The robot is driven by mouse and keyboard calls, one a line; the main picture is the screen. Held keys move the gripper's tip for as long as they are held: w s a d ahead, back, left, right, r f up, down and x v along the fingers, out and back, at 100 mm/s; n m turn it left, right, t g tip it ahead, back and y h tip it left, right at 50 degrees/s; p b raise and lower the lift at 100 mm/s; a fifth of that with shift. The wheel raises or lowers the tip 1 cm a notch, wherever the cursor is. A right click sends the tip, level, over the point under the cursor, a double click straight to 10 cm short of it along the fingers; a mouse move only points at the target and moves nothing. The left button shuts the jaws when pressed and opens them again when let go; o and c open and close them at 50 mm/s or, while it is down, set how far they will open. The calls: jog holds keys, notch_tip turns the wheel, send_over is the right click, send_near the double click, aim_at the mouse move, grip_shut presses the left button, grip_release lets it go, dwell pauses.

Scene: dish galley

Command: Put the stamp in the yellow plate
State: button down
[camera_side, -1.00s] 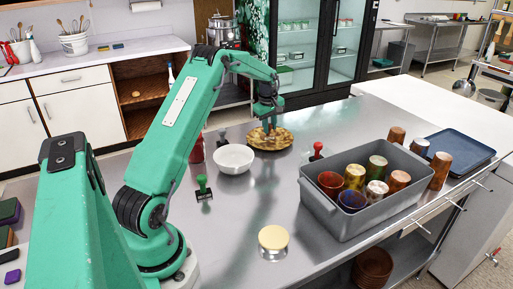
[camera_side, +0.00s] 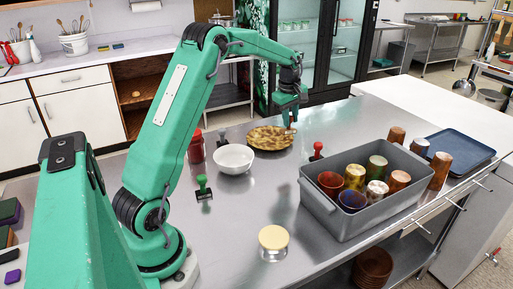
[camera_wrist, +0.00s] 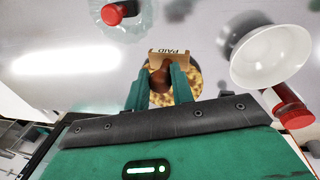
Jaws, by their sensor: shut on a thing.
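My gripper (camera_side: 289,112) is shut on a stamp with a brown handle; in the wrist view, the fingers (camera_wrist: 157,92) pinch the handle and the stamp (camera_wrist: 170,57) shows a tan block marked PAID. The yellow plate (camera_side: 265,138), patterned yellow and brown, lies on the steel counter beyond the white bowl. In the side view my gripper is above the plate's right edge, with the stamp small below the fingers. In the wrist view the plate (camera_wrist: 194,78) shows behind the fingers and stamp, partly hidden by them. The stamp appears raised; its exact height is unclear.
A white bowl (camera_side: 234,158) and a red bottle (camera_side: 196,148) stand left of the plate. A green stamp (camera_side: 203,187) and a red stamp (camera_side: 317,151) are nearby. A grey bin (camera_side: 342,221) of cups stands right.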

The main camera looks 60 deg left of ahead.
jog(key=shift+w, duration=0.1)
dwell(0.6)
jog(key=shift+w+a+n+t+y, duration=0.55)
jog(key=shift+w+a+t, duration=0.4)
jog(key=shift+a, duration=0.3)
send_over(270, 141)
notch_tip(270, 141, down, 7)
jog(key=shift+y, duration=0.25)
jog(key=shift+d+f, duration=0.15)
jog(key=shift+f, duration=1.95)
jog(key=shift+f, duration=0.2)
jog(key=c, duration=1.2)
grip_release()
jog(key=shift+r, duration=0.15)
jog(key=v, duration=1.2)
jog(key=shift+w, duration=0.2)
